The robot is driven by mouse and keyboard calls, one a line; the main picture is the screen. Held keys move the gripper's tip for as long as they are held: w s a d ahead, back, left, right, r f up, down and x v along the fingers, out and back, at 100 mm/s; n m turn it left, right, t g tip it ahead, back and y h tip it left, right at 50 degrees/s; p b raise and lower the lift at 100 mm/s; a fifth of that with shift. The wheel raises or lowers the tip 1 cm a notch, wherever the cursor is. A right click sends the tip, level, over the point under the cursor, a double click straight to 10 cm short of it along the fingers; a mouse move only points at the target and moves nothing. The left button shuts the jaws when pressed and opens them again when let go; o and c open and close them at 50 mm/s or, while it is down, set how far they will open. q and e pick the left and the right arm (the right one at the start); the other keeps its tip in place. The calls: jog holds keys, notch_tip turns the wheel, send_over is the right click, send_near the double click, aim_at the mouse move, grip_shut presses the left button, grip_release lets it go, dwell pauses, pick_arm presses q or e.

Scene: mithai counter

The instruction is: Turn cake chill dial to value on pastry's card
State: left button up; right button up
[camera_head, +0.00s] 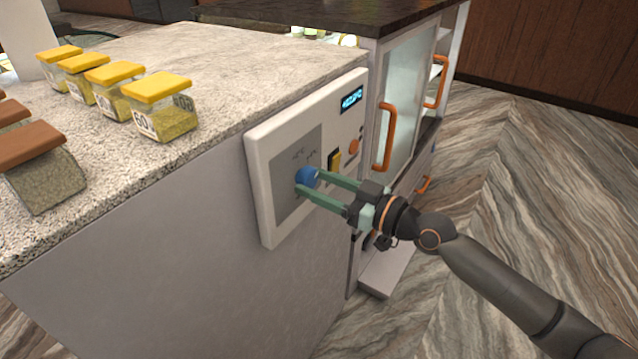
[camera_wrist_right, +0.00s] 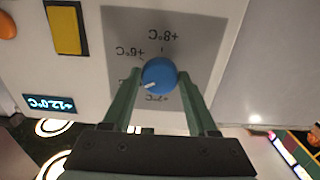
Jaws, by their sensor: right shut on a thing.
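The blue round dial (camera_head: 306,176) sits on a grey scale plate (camera_head: 287,195) on the white control panel (camera_head: 262,165) at the counter's end. My right gripper (camera_head: 308,182) is shut on the dial, one green finger on each side. In the right wrist view the dial (camera_wrist_right: 159,76) has a white pointer mark toward the lower left. Temperature labels around it appear upside down there, +8°C and +6°C among them; a lower one is partly hidden. The lit display (camera_wrist_right: 49,104) seems to read +12.0°C. I see no pastry or card clearly. My left gripper is not in view.
A yellow switch (camera_head: 336,160) and an orange round button (camera_head: 354,146) are on the panel. A glass cabinet with orange handles (camera_head: 385,137) stands right of it. Several yellow-lidded jars (camera_head: 160,106) and brown-lidded jars (camera_head: 40,175) stand on the speckled countertop (camera_head: 215,65). The floor at right is clear.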

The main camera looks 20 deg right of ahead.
jog(key=c, duration=0.8)
jog(key=m+p, duration=0.1)
jog(key=m, duration=0.5)
jog(key=shift+a+r+m, duration=0.1)
jog(key=shift+m, duration=0.2)
jog(key=m+p, duration=0.1)
jog(key=m, duration=0.2)
jog(key=shift+m, duration=0.4)
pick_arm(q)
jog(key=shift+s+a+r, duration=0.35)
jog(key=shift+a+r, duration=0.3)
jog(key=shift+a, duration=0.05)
pick_arm(e)
jog(key=shift+m, duration=0.7)
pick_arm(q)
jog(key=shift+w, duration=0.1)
pick_arm(e)
jog(key=o, duration=1.4)
jog(key=shift+c, duration=0.2)
